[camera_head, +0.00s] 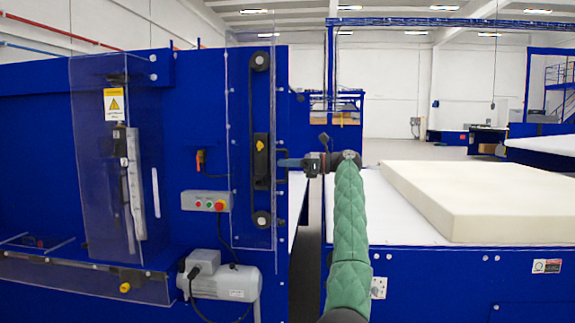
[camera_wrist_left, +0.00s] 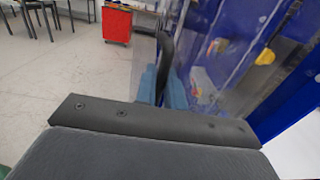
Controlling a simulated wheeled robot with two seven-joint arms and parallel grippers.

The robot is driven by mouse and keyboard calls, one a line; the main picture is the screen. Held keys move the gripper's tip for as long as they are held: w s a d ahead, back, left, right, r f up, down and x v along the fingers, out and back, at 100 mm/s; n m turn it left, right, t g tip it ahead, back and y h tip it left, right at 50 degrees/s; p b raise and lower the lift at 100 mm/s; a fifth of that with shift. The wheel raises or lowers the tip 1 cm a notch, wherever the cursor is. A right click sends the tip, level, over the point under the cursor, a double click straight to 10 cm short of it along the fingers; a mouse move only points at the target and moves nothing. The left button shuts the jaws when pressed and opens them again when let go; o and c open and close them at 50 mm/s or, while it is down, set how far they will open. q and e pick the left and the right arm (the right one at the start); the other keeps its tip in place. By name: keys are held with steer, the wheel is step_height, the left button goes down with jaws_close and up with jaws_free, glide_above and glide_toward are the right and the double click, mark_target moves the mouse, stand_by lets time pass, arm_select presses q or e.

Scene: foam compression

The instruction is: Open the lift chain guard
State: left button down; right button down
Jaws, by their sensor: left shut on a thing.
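The lift chain guard (camera_head: 238,110) is a tall clear panel on the blue machine front in the head view. Behind it are a dark chain, an upper sprocket (camera_head: 260,62) and a lower sprocket (camera_head: 261,219). My left gripper (camera_head: 283,162) is at the guard's right edge, about mid-height. In the left wrist view its blue fingers (camera_wrist_left: 163,88) are shut on a dark curved handle (camera_wrist_left: 167,48) beside the clear panel. The finger contact is partly hidden by the gripper body. I cannot tell how far the guard stands from the machine. My right gripper is out of view.
A control box (camera_head: 206,201) and a grey motor (camera_head: 222,277) sit left and below the guard. Another clear cover (camera_head: 90,165) is further left. A cream foam block (camera_head: 480,195) lies on the white-topped table at right. A red cabinet (camera_wrist_left: 117,24) stands on open floor.

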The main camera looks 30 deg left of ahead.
arm_select(q)
steer(key=c, duration=1.8)
jaws_free()
steer(key=shift+a, duration=0.1)
steer(key=shift+c, duration=0.2)
